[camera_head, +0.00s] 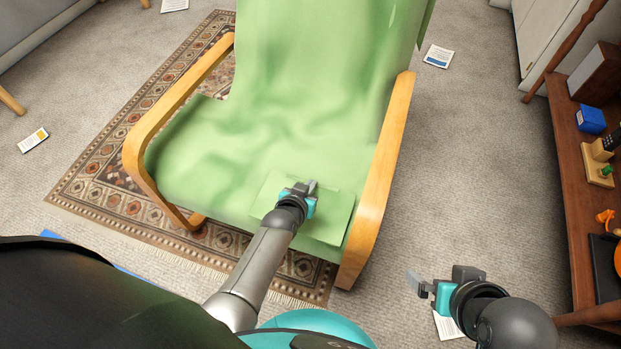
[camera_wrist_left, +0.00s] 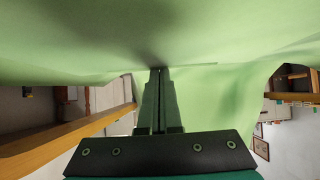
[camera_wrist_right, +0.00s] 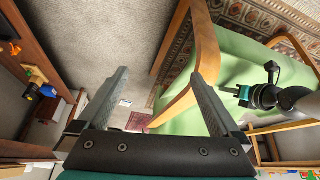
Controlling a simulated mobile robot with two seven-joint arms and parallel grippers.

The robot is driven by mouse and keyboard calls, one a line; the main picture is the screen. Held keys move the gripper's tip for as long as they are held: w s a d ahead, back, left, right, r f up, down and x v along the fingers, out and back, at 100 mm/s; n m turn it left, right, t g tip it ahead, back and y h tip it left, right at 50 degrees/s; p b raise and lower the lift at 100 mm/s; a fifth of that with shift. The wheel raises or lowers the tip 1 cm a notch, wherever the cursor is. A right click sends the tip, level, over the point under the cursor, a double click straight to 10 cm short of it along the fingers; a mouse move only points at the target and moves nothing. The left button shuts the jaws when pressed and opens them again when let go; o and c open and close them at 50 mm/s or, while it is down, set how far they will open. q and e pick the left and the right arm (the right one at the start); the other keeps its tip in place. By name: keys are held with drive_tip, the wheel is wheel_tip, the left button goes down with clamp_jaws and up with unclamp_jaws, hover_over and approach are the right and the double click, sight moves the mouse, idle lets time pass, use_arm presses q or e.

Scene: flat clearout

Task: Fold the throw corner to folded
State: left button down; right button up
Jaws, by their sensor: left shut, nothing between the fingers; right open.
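A light green throw (camera_head: 215,150) covers the seat and back of a wooden-armed armchair. A flat, straight-edged flap, the throw corner (camera_head: 335,218), lies at the front right of the seat. My left gripper (camera_head: 312,186) is over this flap, shut and empty, its fingertips close to the cloth. In the left wrist view the closed fingers (camera_wrist_left: 161,72) point at the green cloth (camera_wrist_left: 230,40); I cannot tell whether they touch it. My right gripper (camera_head: 418,284) is open and empty, right of the chair. Its spread fingers also show in the right wrist view (camera_wrist_right: 160,85).
The chair's right armrest (camera_head: 385,165) stands between my two grippers. A patterned rug (camera_head: 110,185) lies under the chair. A wooden shelf (camera_head: 575,200) with several small objects is at the right. Papers, such as one (camera_head: 438,56), lie on the carpet. The floor right of the chair is mostly clear.

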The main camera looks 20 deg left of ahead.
use_arm(q)
drive_tip(key=shift+r, duration=0.1)
idle(0.4)
drive_tip(key=shift+r+p, duration=0.2)
drive_tip(key=shift+p, duration=0.1)
drive_tip(key=r+p, duration=0.1)
drive_tip(key=p, duration=0.1)
drive_tip(key=r+p, duration=0.1)
drive_tip(key=r, duration=0.1)
drive_tip(key=shift+s+r+p, duration=0.2)
drive_tip(key=shift+s+p, duration=0.15)
drive_tip(key=shift+s, duration=0.05)
drive_tip(key=p+v, duration=0.3)
drive_tip(key=v, duration=0.2)
drive_tip(key=shift+s+r+p, duration=0.15)
drive_tip(key=shift+s+p, duration=0.15)
drive_tip(key=shift+p, duration=0.05)
drive_tip(key=shift+p+v, duration=1.2)
drive_tip(key=shift+v, duration=1)
use_arm(e)
drive_tip(key=s+d+f+g, duration=0.1)
drive_tip(key=s+f, duration=0.3)
drive_tip(key=f, duration=0.5)
drive_tip(key=s+d+f+g+h, duration=0.1)
drive_tip(key=s+d+f+g, duration=0.1)
drive_tip(key=f, duration=0.8)
drive_tip(key=shift+s+d, duration=0.65)
drive_tip(key=shift+s, duration=0.5)
